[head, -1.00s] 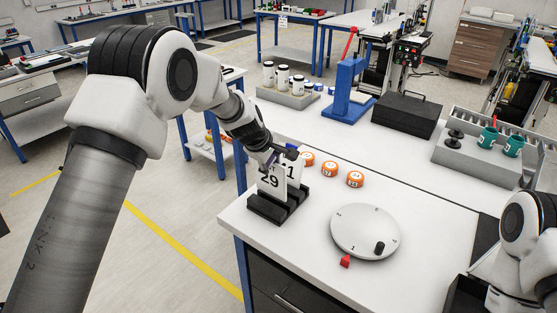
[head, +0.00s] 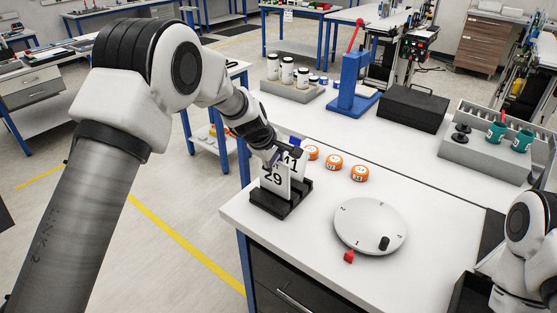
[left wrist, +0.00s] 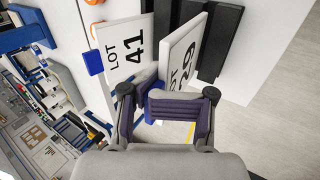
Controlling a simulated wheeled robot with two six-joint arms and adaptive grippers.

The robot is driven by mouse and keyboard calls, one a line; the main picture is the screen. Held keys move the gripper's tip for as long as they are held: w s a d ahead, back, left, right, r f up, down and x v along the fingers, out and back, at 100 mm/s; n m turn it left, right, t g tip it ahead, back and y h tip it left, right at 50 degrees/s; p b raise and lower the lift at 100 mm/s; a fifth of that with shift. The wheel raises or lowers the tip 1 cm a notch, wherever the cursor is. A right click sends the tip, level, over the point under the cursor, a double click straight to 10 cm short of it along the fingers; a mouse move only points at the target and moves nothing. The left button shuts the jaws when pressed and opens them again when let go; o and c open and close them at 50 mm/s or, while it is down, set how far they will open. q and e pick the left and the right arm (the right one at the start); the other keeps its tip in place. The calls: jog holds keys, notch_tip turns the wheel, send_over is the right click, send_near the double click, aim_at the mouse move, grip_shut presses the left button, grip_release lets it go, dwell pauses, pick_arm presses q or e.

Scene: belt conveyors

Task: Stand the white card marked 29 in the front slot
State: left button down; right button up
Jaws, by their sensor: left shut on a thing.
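The white card marked 29 (head: 273,179) stands at the front of the black slotted rack (head: 289,205), slightly tilted in the picture. It shows large in the left wrist view (left wrist: 180,52), its lower end at the dark rack bars. Whether its bottom is fully down in the slot cannot be told. My left gripper (head: 273,158) is shut on the top end of card 29; its fingers (left wrist: 160,97) show in the wrist view. Behind it is a white card marked 41 (head: 297,161), with a blue tab (left wrist: 93,62), apart from my fingers.
Several orange round pieces (head: 334,162) lie behind the rack. A white numbered dial (head: 365,222) with a black knob and a red pointer (head: 349,256) is to the right. A black box (head: 413,108) and a blue press (head: 352,88) stand farther back. My right arm shows at the right edge.

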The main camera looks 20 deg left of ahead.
aim_at(277, 167)
pick_arm(q)
jog(key=shift+f+b, duration=1.05)
jog(key=shift+f, duration=0.4)
jog(key=c, duration=0.6)
grip_release()
jog(key=shift+o, duration=0.2)
jog(key=v, duration=1.2)
